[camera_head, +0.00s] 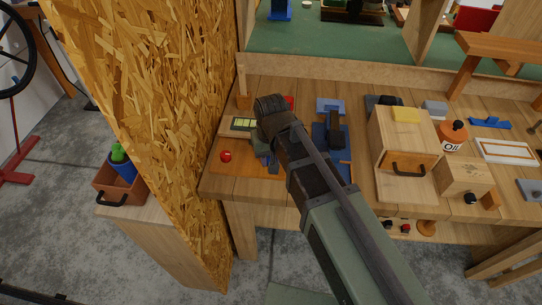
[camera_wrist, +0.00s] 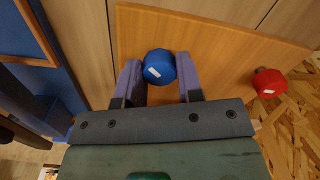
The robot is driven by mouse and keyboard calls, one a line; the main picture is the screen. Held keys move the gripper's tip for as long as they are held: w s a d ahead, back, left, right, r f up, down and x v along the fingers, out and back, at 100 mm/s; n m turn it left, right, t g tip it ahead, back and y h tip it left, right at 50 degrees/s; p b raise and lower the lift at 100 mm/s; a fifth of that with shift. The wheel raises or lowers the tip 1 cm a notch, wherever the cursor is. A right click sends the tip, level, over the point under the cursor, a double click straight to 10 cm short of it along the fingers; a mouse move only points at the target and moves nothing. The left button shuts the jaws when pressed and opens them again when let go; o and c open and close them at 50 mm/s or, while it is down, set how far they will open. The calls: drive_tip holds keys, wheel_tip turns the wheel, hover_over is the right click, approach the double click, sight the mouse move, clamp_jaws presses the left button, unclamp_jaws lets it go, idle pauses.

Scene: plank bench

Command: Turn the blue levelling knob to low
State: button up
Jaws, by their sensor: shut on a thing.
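The blue levelling knob (camera_wrist: 159,67) is a round blue cap with a small white mark on its left side in the wrist view. It sits on an orange wooden board (camera_wrist: 220,58), also seen in the head view (camera_head: 246,168). My gripper (camera_wrist: 160,76) has its two purple fingers on either side of the knob and is shut on it. In the head view, my arm hides the knob, and only a bit of the purple fingers shows. What the white mark points to cannot be read.
A red knob (camera_wrist: 268,82) stands on the same board, to the right in the wrist view. A chipboard wall (camera_head: 150,110) rises just left of the bench. A blue panel (camera_head: 322,137), a wooden drawer box (camera_head: 401,135) and an oil can (camera_head: 453,137) stand to the right.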

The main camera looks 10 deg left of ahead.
drive_tip(key=n, duration=0.4)
drive_tip(key=shift+n, duration=2.1)
drive_tip(key=o, duration=0.9)
wheel_tip(320, 180, up, 11)
drive_tip(key=p, duration=1)
drive_tip(key=shift+f+p, duration=0.1)
drive_tip(key=shift+p, duration=0.3)
